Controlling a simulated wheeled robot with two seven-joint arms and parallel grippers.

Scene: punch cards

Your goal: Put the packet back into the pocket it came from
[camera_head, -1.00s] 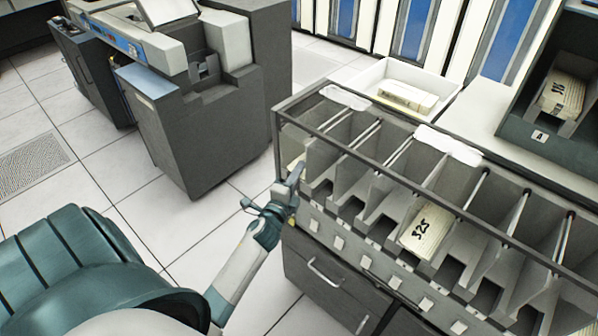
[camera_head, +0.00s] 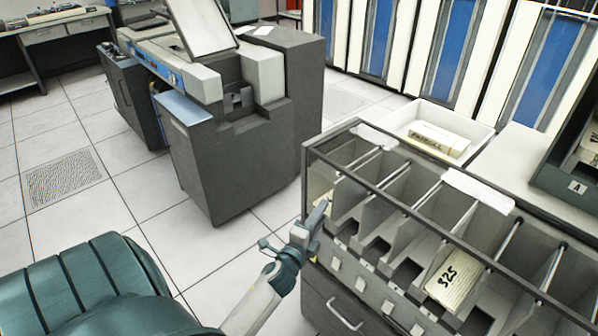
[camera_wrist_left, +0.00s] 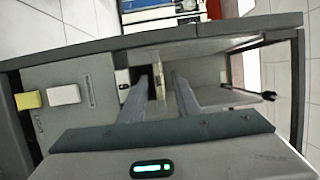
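My left gripper (camera_head: 312,222) is at the front of the leftmost pocket of the grey pocket rack (camera_head: 400,217). A cream packet marked 325 (camera_head: 453,279) lies tilted in a pocket farther right. Another packet (camera_head: 436,143) lies in the white tray (camera_head: 478,141) behind the rack. My right gripper is not in view.
A dark card box (camera_head: 565,183) labelled A stands at the far right. A grey card machine (camera_head: 240,160) stands left of the rack, with open tiled floor between. The rack's top rail (camera_head: 420,217) runs above the pockets. Several other pockets look empty.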

